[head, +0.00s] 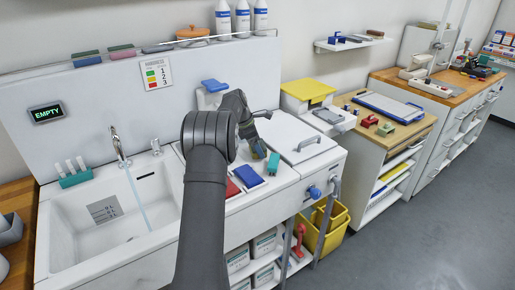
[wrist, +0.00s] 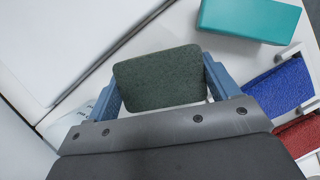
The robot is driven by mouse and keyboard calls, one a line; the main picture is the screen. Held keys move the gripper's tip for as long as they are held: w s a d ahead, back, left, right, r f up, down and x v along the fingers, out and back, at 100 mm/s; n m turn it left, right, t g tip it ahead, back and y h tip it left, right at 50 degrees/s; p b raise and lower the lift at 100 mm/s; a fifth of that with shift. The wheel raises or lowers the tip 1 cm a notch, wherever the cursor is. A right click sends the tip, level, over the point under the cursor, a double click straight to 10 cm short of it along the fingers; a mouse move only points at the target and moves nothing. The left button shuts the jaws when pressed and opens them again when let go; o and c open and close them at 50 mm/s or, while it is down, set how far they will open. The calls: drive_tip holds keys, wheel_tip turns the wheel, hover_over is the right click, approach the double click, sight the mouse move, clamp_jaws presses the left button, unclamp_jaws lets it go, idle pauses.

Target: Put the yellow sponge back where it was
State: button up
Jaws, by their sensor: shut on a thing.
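My gripper (wrist: 163,85) is shut on a block with a rough dark green face, seen from above in the wrist view; this held sponge (wrist: 157,78) sits between the blue fingers. In the head view my gripper (head: 259,149) is over the white counter beside the sink, with a small yellowish part of the held sponge showing at the fingers. The rest of the sponge is hidden. It is too small to tell whether it touches the counter.
A teal block (head: 273,163), a blue pad (head: 248,176) and a red pad (head: 231,189) lie close in front of my gripper. The sink (head: 75,245), with water running, is at left. A white lid (head: 300,143) lies to the right.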

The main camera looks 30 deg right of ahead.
drive_tip(key=shift+f, duration=0.55)
drive_tip(key=shift+f, duration=0.15)
drive_tip(key=o, duration=0.9)
drive_tip(key=v, duration=1.2)
drive_tip(key=x, duration=1.1)
drive_tip(key=shift+s+d+f, duration=0.1)
drive_tip(key=shift+d, duration=0.15)
drive_tip(key=shift+r, duration=1.7)
drive_tip(key=shift+f, duration=0.15)
